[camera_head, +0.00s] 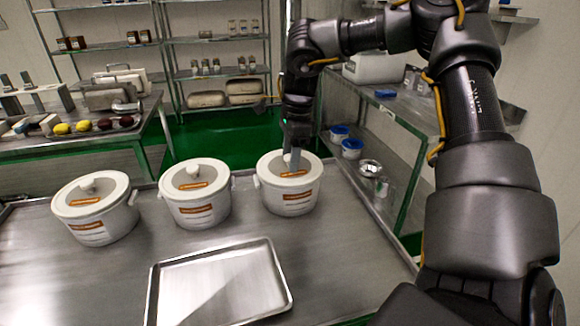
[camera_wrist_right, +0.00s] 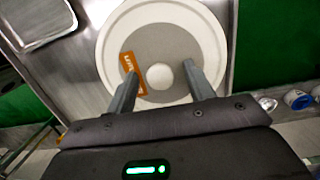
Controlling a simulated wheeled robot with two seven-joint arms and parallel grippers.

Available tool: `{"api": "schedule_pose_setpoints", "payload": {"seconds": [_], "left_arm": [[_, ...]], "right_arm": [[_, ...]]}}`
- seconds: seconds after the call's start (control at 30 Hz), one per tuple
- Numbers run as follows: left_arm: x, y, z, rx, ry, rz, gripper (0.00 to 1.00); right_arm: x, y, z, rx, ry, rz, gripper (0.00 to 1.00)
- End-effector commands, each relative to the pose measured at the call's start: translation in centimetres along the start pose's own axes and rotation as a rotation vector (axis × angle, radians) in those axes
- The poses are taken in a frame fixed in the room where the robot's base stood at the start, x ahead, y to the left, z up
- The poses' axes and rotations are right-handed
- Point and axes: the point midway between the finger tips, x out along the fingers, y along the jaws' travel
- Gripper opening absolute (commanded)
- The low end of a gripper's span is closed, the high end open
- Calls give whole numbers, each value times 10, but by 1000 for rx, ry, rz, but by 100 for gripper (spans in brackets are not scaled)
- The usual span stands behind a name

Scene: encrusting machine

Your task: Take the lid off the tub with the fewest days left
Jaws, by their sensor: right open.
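Three white tubs with lids stand in a row on the steel table: a left tub (camera_head: 92,222), a middle tub (camera_head: 197,207) and a right tub (camera_head: 290,198). Each has an orange label on its side and on its lid; the text is too small to read. My right gripper (camera_head: 293,160) is open over the right tub's lid. In the right wrist view its fingers (camera_wrist_right: 165,88) stand on either side of the round white knob (camera_wrist_right: 163,74) of the lid (camera_wrist_right: 197,38). Contact with the knob cannot be told. My left gripper is not in view.
An empty steel tray (camera_head: 222,285) lies in front of the tubs on the table (camera_head: 100,278). Shelves with blue-lidded containers (camera_head: 351,148) stand at the right. A side table (camera_head: 75,135) with several colored items is at the back left.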

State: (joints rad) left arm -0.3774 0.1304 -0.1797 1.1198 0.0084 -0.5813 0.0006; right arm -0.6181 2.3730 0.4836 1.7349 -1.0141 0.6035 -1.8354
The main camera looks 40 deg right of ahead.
Motion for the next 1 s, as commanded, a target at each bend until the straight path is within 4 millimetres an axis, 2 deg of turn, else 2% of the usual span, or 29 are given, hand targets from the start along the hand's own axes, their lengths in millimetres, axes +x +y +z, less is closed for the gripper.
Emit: {"api": "schedule_pose_setpoints", "payload": {"seconds": [0.1, 0.47, 0.77, 0.87, 1.0], "left_arm": [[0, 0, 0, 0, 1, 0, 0], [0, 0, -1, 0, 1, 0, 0], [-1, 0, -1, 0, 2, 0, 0], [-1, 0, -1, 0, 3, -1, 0], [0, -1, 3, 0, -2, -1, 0]], "right_arm": [[0, 0, 0, 0, 0, 0, 50], [0, 0, 0, 0, 0, 0, 5], [-4, 0, 1, 0, 0, -1, 5], [-11, -1, 2, -1, 1, -3, 5], [-31, -1, 4, 0, 0, -5, 5]]}}
